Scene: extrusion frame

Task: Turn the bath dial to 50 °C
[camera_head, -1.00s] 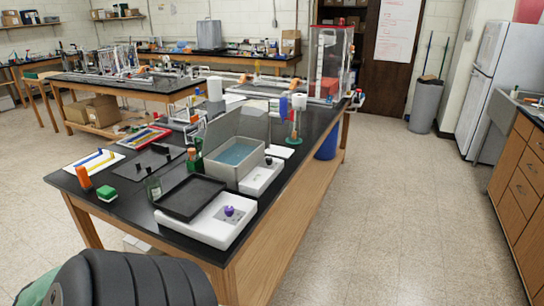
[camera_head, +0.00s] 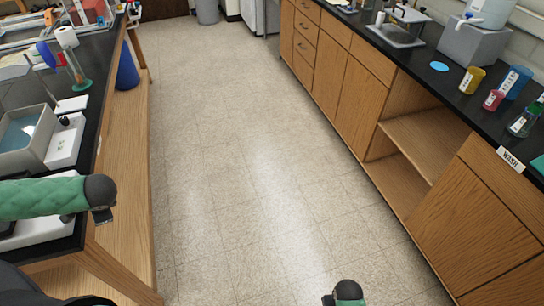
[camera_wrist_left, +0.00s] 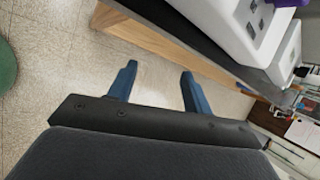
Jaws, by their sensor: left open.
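The bath is an open grey tank (camera_head: 45,137) with blue water (camera_head: 20,131) on the left bench in the head view. Its white base (camera_head: 64,146) carries a small dark dial (camera_head: 64,121); its scale is too small to read. My left arm reaches in from the left, in front of the bath and over the bench edge. In the left wrist view my left gripper (camera_wrist_left: 158,78) has its two blue fingers apart, with only floor between them. It is beside the bench, clear of the dial. My right gripper is out of sight; only a green arm part shows at the bottom.
A white device (camera_head: 45,232) sits partly hidden beneath my left arm; a purple knob (camera_wrist_left: 290,3) shows in the wrist view. A stand with a white roll and blue bottle (camera_head: 47,55) is farther back. Open floor (camera_head: 250,180) separates this bench from the right counter (camera_head: 440,95).

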